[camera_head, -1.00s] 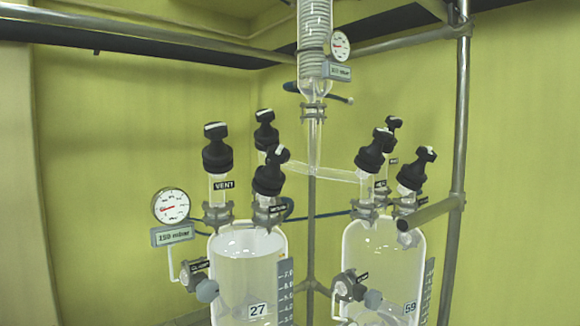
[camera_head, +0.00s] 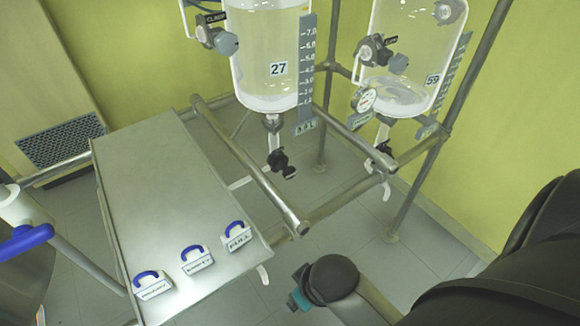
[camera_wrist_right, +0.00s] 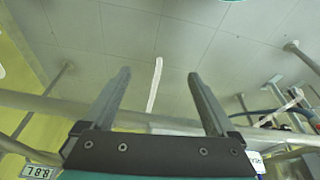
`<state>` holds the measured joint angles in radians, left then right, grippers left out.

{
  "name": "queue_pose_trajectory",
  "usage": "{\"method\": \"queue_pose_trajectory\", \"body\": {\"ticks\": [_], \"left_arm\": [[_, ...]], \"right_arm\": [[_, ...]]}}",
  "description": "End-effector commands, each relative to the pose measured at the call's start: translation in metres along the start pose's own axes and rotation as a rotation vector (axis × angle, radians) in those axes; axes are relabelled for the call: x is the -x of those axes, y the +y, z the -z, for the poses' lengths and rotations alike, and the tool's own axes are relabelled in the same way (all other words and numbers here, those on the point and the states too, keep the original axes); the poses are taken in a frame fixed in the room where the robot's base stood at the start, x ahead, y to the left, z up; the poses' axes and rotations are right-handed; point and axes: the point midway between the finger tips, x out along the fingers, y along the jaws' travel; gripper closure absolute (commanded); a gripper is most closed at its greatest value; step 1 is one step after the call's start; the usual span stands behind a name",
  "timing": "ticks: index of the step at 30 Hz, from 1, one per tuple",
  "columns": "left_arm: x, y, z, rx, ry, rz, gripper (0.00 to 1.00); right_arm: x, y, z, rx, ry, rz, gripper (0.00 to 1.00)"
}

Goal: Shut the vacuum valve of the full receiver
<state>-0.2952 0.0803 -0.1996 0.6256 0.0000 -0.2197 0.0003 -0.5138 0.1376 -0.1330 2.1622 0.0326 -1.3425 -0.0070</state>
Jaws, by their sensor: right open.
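The receiver labelled 27 (camera_head: 268,45) hangs in the rack in the head view; its contents look clear and seem to reach high. The receiver labelled 59 (camera_head: 405,85) hangs to its right, with liquid visible low down. Side valves marked with small labels show on receiver 27 (camera_head: 218,36) and receiver 59 (camera_head: 378,52). My right gripper (camera_wrist_right: 158,75) is open and empty in the right wrist view, with floor beyond it. My left gripper is not in view.
A grey tray table (camera_head: 150,190) holds blue-handled tags, one reading FULL (camera_head: 238,236). Rack rails (camera_head: 250,165) and posts stand between table and receivers. Bottom outlet valves (camera_head: 281,163) hang below the receivers.

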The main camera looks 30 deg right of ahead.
Motion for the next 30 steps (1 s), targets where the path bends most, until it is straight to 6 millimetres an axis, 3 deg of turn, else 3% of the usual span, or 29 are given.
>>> {"method": "queue_pose_trajectory", "body": {"ticks": [4,11,17,20,23,26,29,30], "left_arm": [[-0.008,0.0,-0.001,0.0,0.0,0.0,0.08],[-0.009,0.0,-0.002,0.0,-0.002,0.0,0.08],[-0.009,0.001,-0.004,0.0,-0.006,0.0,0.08],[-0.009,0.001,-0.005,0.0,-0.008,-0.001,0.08],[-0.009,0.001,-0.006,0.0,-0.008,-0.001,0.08],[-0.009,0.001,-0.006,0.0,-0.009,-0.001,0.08],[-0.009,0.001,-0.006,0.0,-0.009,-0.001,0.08],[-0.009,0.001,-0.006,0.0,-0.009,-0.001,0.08]], "right_arm": [[0.037,0.008,0.039,0.081,0.098,0.029,0.08],[0.06,0.024,0.107,0.266,0.247,0.111,0.08],[0.088,0.06,0.179,0.39,0.384,0.162,0.08],[0.115,0.087,0.218,0.42,0.461,0.175,0.08],[0.153,0.119,0.257,0.426,0.546,0.177,0.08],[0.204,0.153,0.294,0.411,0.646,0.167,0.08],[0.267,0.189,0.326,0.378,0.762,0.146,0.08],[0.296,0.204,0.337,0.361,0.814,0.135,0.08]]}}
